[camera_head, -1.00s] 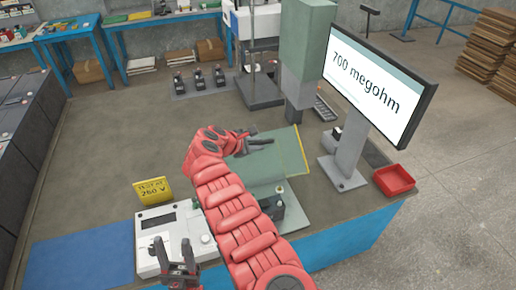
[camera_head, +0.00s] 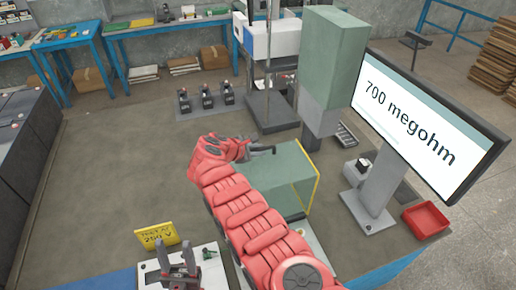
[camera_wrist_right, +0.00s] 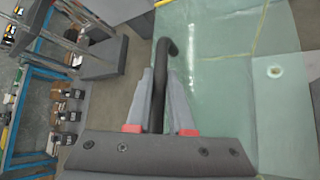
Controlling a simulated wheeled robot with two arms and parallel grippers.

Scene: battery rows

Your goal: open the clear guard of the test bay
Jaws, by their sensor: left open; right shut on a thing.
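The clear guard (camera_head: 285,185) of the test bay is a pale green see-through cover with a yellow edge, left of the monitor. It also fills the right of the wrist view (camera_wrist_right: 215,95). My right gripper (camera_head: 258,151) is shut on the guard's dark bar handle (camera_wrist_right: 160,85), which stands between its two fingers in the wrist view. My right forearm hides part of the guard's near side and what lies below it. My left gripper (camera_head: 177,262) is open and empty, above the white meter box at the bottom left.
A monitor (camera_head: 415,120) reading "700 megohm" stands right of the guard, with a red tray (camera_head: 426,218) near it. A green and grey column (camera_head: 328,75) rises behind. A yellow 250 V sign (camera_head: 157,235) stands by the white meter (camera_head: 208,262). The bench's left middle is clear.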

